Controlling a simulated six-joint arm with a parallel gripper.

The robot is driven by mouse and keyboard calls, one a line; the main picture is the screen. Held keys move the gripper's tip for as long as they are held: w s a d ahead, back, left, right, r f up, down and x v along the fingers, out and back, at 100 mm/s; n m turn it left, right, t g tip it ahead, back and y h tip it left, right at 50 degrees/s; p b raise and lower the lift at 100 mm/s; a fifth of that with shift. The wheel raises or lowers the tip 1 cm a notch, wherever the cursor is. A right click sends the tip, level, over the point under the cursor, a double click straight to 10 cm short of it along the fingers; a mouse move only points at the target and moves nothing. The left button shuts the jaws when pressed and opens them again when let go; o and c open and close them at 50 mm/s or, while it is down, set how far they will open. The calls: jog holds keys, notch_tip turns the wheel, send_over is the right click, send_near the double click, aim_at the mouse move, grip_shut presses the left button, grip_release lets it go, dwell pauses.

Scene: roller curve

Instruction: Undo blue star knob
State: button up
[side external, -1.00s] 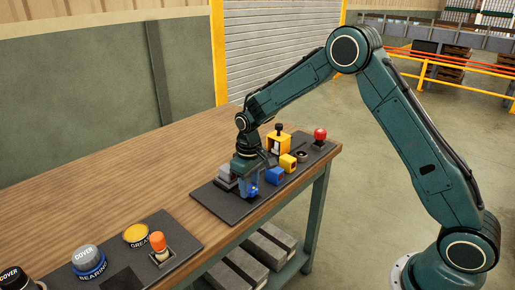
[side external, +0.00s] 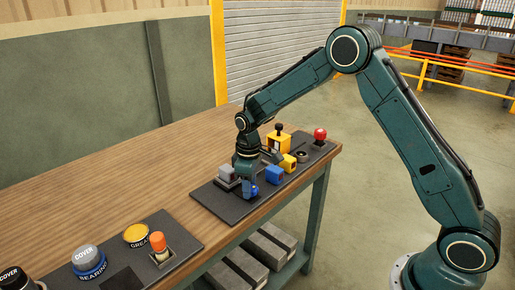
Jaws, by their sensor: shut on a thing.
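The blue star knob (side external: 251,191) is at the front of a dark plate on the bench, at the lower end of my arm. My gripper (side external: 248,181) points down over it and is shut on it. The fingers and the knob overlap in this view, so the exact contact and the knob's thread are hidden. I cannot tell whether the knob is raised off its seat.

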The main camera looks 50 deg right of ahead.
jog(key=o, duration=1)
jog(key=shift+s+f, duration=0.15)
jog(key=shift+f, duration=0.05)
jog(key=shift+r, duration=0.15)
jog(key=shift+r, duration=0.4)
notch_tip(320, 180, up, 13)
